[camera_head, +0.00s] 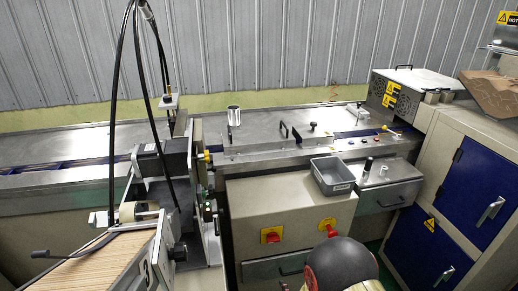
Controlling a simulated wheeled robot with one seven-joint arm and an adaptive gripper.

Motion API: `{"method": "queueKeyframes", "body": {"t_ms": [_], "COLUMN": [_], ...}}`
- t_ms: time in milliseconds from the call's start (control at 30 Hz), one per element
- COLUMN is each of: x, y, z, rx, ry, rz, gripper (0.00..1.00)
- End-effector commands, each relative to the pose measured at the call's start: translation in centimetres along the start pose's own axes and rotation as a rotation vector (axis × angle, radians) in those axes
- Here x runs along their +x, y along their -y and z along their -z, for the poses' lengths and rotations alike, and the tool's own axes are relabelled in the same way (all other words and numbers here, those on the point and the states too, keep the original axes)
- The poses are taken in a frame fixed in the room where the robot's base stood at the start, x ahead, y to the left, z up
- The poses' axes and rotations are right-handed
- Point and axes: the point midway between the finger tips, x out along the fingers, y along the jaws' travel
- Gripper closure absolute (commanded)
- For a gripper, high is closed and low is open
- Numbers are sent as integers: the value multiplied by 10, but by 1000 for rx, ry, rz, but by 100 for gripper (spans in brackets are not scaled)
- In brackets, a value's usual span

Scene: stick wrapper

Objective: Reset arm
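My gripper is not in view, so I cannot see its fingers or whether it holds anything. A dark rounded part with a reddish edge (342,264) rises at the bottom edge, right of centre. It looks like a link of my own arm, and it stands in front of the beige cabinet (290,205) of the wrapping machine. It hides part of the cabinet's lower right side.
A grey bin (332,183) stands on the machine's ledge, with a small black upright piece (367,164) to its right. Red switches on yellow plates (272,235) face me. A feeder with stacked sticks (95,268) is at lower left. Blue-doored cabinets (477,180) stand right.

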Motion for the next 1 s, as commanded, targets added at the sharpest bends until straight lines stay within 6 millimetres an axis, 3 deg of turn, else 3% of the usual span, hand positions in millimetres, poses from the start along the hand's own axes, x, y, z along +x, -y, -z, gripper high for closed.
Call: {"method": "queueKeyframes", "body": {"t_ms": [100,200,333,467,567,767,1000], "x": [-8,-17,-33,-56,-78,-137,-238], "y": [48,72,80,69,47,-20,-135], "z": [-14,-20,-24,-23,-21,-10,8], "rx": [151,278,438,591,705,917,1142], "ry": [78,159,282,422,537,765,982], "rz": [203,347,495,609,672,737,705], "gripper": [72,72,72,72,72,72,72]}}
